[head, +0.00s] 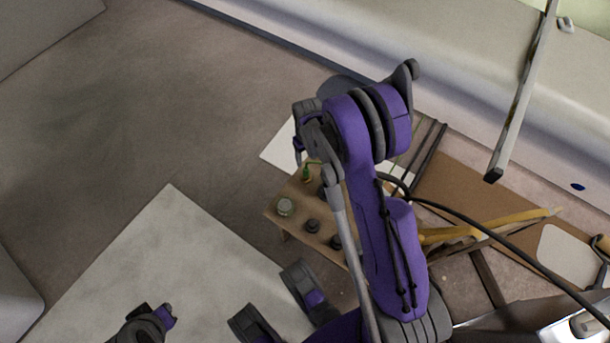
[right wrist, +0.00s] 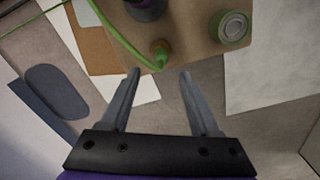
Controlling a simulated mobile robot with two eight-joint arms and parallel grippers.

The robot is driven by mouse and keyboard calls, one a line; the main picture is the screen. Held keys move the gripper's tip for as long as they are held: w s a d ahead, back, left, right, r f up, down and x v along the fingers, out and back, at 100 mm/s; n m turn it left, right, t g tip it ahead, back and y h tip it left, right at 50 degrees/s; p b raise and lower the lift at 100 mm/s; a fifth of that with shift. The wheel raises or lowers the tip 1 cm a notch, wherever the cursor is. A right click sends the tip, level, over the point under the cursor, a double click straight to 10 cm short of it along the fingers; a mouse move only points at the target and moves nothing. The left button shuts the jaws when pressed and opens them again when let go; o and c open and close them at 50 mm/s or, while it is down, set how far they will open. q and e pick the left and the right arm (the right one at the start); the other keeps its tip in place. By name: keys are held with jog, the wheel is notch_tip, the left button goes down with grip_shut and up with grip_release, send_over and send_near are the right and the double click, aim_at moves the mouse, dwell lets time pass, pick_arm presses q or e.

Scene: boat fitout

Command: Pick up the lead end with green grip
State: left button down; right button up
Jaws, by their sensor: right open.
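The lead end with green grip (head: 307,173) stands at the far side of a small wooden stand (head: 277,218). In the right wrist view the green grip (right wrist: 160,60) sits at a brownish round base near the stand's edge, and a thin green lead (right wrist: 112,30) curves away up and left. My right gripper (right wrist: 159,75) is open and empty, its two fingertips apart on either side, just short of the grip. In the head view its fingers are largely hidden by my purple right arm.
A round tin (right wrist: 233,27) stands on the stand close to the lead end, right of the fingers. Dark round pieces (head: 312,226) also stand there. A brown board (head: 470,185) and yellow pieces (head: 480,229) lie to the right. Pale sheet (head: 165,245) covers floor at left.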

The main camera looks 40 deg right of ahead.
aim_at(306, 169)
jog(key=f+b, duration=0.1)
jog(key=f, duration=0.2)
jog(key=f+b, duration=0.1)
jog(key=f, duration=0.6)
jog(key=shift+w+a+f+b, duration=0.1)
jog(key=shift+w+b, duration=0.15)
jog(key=shift+b, duration=0.15)
grip_shut()
